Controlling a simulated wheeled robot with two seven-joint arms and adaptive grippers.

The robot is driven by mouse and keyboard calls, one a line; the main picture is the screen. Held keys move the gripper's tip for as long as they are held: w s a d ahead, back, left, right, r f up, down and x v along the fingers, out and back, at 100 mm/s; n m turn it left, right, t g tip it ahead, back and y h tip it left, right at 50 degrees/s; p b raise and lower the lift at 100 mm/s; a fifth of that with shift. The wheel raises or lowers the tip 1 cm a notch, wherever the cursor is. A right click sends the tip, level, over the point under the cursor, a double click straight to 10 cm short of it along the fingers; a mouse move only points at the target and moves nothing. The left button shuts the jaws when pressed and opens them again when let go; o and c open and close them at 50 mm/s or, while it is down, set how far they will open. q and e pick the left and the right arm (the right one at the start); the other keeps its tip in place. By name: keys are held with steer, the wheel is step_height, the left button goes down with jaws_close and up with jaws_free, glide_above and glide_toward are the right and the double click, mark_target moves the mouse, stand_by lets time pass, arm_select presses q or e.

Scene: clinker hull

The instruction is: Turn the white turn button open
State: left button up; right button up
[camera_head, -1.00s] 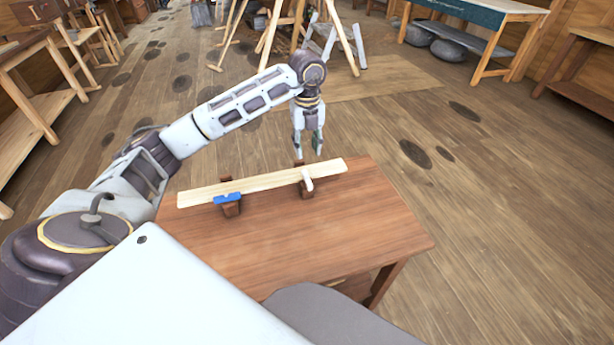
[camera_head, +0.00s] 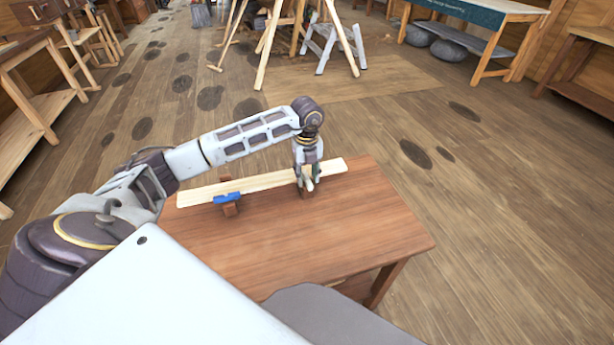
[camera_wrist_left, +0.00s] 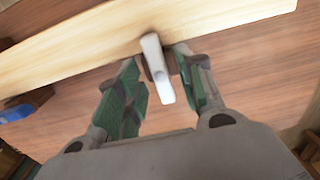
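The white turn button (camera_wrist_left: 157,70) shows in the left wrist view, one end on the pale plank (camera_wrist_left: 85,45) and the other sticking out past the plank's edge. In the head view the plank (camera_head: 262,183) lies along the table on brown blocks, and my gripper mostly hides the white button. My left gripper (camera_head: 308,185) points down over it. In the left wrist view its green-padded fingers are apart, one on each side of the white button, with gaps visible. A blue turn button (camera_head: 227,198) lies at the plank's left part. My right gripper is not seen.
The brown wooden table (camera_head: 320,230) is bare in front of the plank and to its right. A brown block (camera_head: 230,209) stands under the blue button. Workbenches and trestles stand farther off on the plank floor.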

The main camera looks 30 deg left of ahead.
arm_select(q)
steer(key=shift+f, duration=0.45)
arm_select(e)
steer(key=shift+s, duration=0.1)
arm_select(q)
steer(key=c, duration=0.6)
jaws_close()
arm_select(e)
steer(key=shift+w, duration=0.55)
